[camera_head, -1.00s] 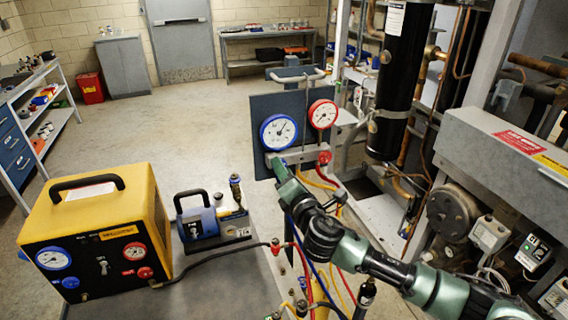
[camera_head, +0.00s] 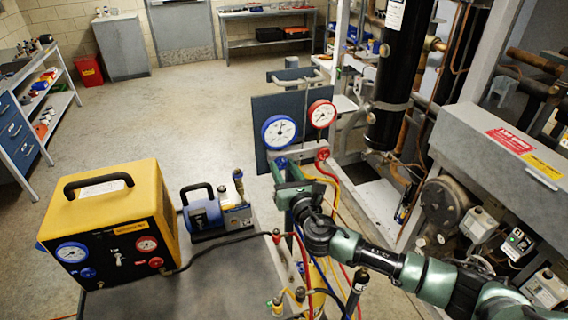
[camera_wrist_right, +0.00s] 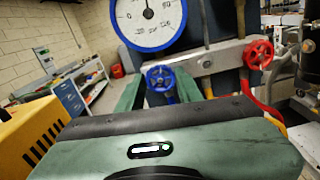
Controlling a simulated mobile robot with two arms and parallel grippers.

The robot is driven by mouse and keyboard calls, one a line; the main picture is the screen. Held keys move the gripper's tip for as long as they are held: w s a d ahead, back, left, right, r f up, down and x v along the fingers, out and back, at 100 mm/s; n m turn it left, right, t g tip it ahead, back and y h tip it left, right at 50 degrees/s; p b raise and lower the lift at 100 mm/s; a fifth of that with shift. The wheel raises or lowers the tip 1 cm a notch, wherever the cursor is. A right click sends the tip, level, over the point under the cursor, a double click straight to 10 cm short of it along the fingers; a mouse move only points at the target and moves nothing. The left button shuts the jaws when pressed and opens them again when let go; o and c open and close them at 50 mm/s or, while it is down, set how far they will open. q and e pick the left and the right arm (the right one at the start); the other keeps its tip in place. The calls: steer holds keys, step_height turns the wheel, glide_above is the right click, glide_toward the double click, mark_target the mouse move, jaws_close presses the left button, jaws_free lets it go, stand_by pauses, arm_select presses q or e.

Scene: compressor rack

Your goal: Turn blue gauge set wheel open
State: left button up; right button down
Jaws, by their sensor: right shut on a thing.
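The blue gauge set wheel (camera_wrist_right: 160,78) is a small spoked handwheel under the blue-rimmed gauge (camera_wrist_right: 150,18). That gauge also shows in the head view (camera_head: 279,132). My right gripper (camera_head: 285,166) reaches the manifold from the front. In the right wrist view, its green fingers (camera_wrist_right: 158,90) stand on either side of the blue wheel and are shut on it. In the head view the fingers hide much of the wheel. My left gripper is in neither view.
A red wheel (camera_wrist_right: 259,54) sits right beside it on the manifold bar (camera_wrist_right: 215,58), below a red-rimmed gauge (camera_head: 321,114). Hoses hang underneath. A yellow machine (camera_head: 110,205) and a blue pump (camera_head: 205,213) stand left on the bench.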

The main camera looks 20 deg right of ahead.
steer(key=shift+s+a+f+n+p, duration=0.1)
steer(key=shift+f+n+p, duration=0.2)
steer(key=shift+n, duration=0.3)
steer(key=c, duration=1)
jaws_free()
steer(key=shift+o, duration=0.3)
steer(key=shift+r, duration=0.15)
steer(key=s+b, duration=0.2)
steer(key=s, duration=0.5)
steer(key=shift+s, duration=0.35)
